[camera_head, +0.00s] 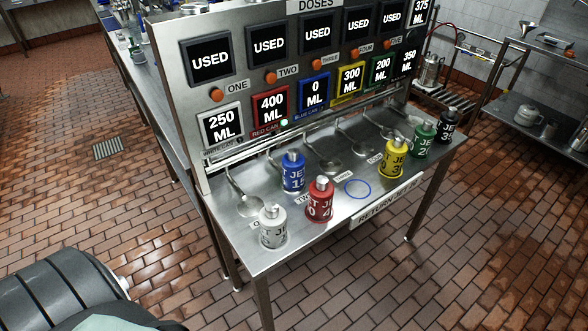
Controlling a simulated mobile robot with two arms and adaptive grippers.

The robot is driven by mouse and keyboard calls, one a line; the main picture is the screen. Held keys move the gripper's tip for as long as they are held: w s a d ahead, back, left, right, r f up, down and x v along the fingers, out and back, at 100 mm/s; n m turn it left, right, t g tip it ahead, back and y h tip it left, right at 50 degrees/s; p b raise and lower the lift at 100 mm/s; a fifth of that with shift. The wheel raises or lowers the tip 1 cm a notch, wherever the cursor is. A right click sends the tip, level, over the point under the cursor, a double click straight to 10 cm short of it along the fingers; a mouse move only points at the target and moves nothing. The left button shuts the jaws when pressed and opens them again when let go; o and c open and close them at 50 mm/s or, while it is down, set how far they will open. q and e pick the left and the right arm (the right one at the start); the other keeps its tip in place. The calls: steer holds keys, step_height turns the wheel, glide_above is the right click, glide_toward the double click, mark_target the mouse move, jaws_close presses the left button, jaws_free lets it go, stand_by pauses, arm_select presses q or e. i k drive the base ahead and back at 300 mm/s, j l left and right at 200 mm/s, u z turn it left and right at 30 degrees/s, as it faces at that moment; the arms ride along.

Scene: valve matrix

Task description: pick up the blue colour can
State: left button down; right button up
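The blue can (293,173) stands upright on the steel table (330,227), behind and a little left of the red can (320,200). It is near the foot of the dose panel, by the row of spoon-shaped metal rests. A blue ring (357,188) is marked on the table right of the red can, and it is empty. The panel's blue display (314,95) reads 0 ML. Neither of my grippers is in view.
A white can (272,226) stands at the front left. Yellow (394,158), green (424,138) and black (447,125) cans stand to the right. The dose panel (230,89) rises behind the cans. Tiled floor (420,285) lies open in front.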

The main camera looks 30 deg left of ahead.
mark_target(293, 163)
steer(key=u, duration=0.35)
steer(key=i+l+u, duration=0.1)
steer(key=u, duration=0.3)
steer(key=i+l+u, duration=0.15)
steer(key=u, duration=0.25)
steer(key=i+l+u, duration=0.1)
steer(key=u, duration=0.3)
steer(key=i+l+u, duration=0.1)
steer(key=l+u, duration=0.15)
steer(key=u, duration=0.2)
